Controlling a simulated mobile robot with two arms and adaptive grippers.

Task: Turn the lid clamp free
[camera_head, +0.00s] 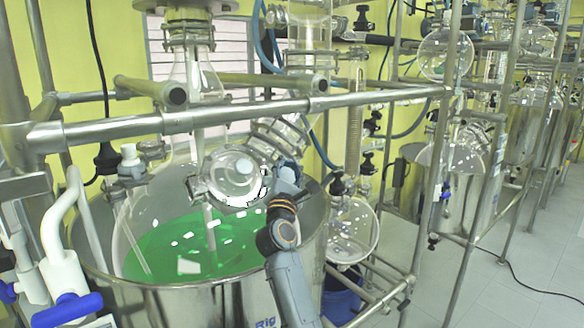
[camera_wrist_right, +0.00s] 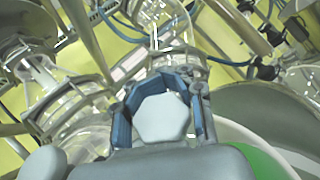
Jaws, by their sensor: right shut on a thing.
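The glass reactor's round port lid (camera_head: 232,172) sits above the green liquid, with a metal clamp ring around its rim. My right gripper (camera_head: 267,187) comes up from below and is at the right side of this lid. In the right wrist view, the blue fingers of my right gripper (camera_wrist_right: 160,110) are closed around a pale, many-sided knob (camera_wrist_right: 162,118), which looks like the lid clamp's knob. In the head view the gripper hides most of the contact. My left gripper is not in view.
A metal frame bar (camera_head: 250,112) runs across just above the lid. The steel vessel (camera_head: 180,300) with green liquid (camera_head: 170,245) lies below. A white pipe with a blue valve handle (camera_head: 68,308) stands at left. A round flask (camera_head: 350,232) hangs at right.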

